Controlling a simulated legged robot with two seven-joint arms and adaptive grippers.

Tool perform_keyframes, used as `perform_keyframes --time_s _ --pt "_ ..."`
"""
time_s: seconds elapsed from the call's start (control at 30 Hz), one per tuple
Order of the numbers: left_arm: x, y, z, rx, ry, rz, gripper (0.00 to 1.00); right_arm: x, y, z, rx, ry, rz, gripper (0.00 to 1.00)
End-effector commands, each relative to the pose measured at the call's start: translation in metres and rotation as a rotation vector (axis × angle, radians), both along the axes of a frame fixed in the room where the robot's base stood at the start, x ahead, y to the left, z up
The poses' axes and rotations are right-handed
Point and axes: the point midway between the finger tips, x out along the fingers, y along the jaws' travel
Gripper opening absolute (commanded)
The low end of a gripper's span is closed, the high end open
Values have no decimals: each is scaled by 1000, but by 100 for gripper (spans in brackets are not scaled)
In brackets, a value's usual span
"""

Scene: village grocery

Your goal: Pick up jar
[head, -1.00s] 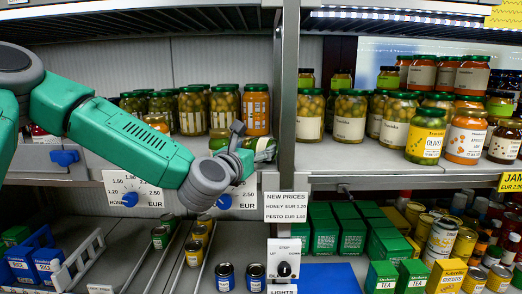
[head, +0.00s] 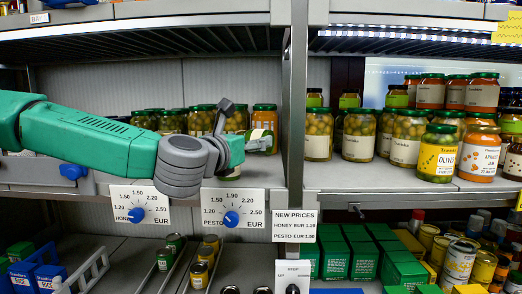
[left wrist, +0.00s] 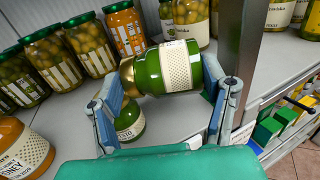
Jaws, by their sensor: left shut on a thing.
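My left gripper (head: 248,142) is shut on a green jar (head: 263,143) in front of the upper left shelf. In the left wrist view the held jar (left wrist: 182,68) lies on its side between the two fingers (left wrist: 178,82), its gold lid to the left and a pale dotted label around it. A second green jar (left wrist: 129,122) stands below it, partly hidden by the gripper. Its lower part also shows under the gripper in the head view (head: 231,173). My right gripper is not in view.
Olive jars (left wrist: 90,45) and an orange jar (left wrist: 126,30) stand behind the held jar. A grey upright post (head: 296,110) is close on its right. An orange honey jar (left wrist: 25,150) is at lower left. Price dials (head: 232,217) line the shelf front.

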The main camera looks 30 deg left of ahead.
Motion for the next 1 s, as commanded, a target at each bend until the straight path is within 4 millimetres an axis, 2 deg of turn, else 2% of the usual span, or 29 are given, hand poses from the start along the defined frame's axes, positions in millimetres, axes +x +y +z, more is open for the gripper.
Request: perform_keyframes --time_s 0.1,0.33,0.47,0.7,1.0 --pt "-25 4 1 -5 -7 0 25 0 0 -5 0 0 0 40" --pt "-67 8 1 -6 -6 -3 25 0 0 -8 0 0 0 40" --pt "-75 8 -6 -7 -6 1 25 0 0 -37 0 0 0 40" --pt "-106 13 -6 -2 -6 1 25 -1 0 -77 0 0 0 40" --pt "-139 18 -2 -1 -3 1 25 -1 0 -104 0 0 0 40"
